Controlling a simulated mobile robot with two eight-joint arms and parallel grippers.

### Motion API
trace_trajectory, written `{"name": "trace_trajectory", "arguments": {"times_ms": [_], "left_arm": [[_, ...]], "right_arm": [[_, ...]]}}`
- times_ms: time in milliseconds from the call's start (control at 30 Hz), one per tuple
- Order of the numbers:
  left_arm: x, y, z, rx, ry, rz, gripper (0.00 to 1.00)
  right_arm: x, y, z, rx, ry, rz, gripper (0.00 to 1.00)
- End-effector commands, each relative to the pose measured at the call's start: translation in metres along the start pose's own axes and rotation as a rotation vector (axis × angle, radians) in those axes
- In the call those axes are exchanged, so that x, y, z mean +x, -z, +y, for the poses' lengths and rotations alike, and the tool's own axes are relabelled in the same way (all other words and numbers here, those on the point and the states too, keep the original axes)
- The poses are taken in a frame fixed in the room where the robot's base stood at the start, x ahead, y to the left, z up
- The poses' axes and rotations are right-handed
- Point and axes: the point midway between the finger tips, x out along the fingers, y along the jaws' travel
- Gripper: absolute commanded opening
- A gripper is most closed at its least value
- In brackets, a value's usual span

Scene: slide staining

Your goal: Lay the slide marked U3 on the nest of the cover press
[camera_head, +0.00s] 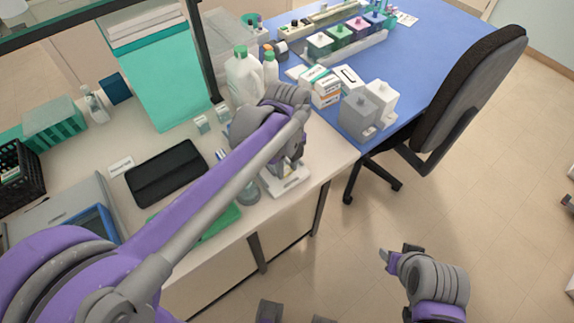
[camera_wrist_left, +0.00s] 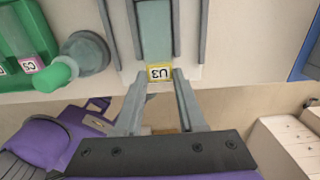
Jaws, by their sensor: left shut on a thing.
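The slide marked U3 (camera_wrist_left: 157,40) is a clear strip with a yellow-edged label at its near end. My left gripper (camera_wrist_left: 159,78) is shut on this label end. In the left wrist view the slide reaches forward between the two grey rails of the cover press (camera_wrist_left: 203,35). I cannot tell whether it rests on the nest or is just above it. In the head view the pale base of the cover press (camera_head: 290,183) shows at the bench's front edge, partly hidden by my left arm. My right gripper (camera_head: 397,257) is over the floor, away from the bench; its opening is unclear.
A green rack (camera_wrist_left: 22,45) with a slide marked C3 and a green-tipped bottle (camera_wrist_left: 85,52) stand left of the press in the wrist view. White bottles (camera_head: 243,75) stand behind my left arm. A chair (camera_head: 465,90) is at right.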

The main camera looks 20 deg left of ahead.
Motion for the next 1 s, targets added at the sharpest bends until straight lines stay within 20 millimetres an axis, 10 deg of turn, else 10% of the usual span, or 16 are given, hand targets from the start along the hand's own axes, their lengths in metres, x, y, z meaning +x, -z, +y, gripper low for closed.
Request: {"name": "trace_trajectory", "arguments": {"times_ms": [600,633,700,800,1000], "left_arm": [[0.0057,0.0001,0.0001,0.000,0.000,0.000,0.00],[0.0054,0.0001,0.0000,0.000,0.000,0.000,0.44],[0.0052,0.0001,0.0000,0.000,0.000,0.000,0.57],[0.0052,0.0001,0.0000,0.000,0.000,0.000,0.74],[0.0052,0.0001,0.0001,0.000,0.000,0.000,0.74]], "right_arm": [[0.0034,-0.0031,0.0000,0.000,0.000,-0.002,0.50],[0.0031,-0.0029,0.0000,0.000,0.000,-0.002,0.50],[0.0030,-0.0027,0.0000,0.000,0.000,-0.002,0.50],[0.0030,-0.0027,0.0000,0.000,0.000,-0.002,0.50],[0.0030,-0.0027,0.0000,0.000,0.000,-0.002,0.50]]}}
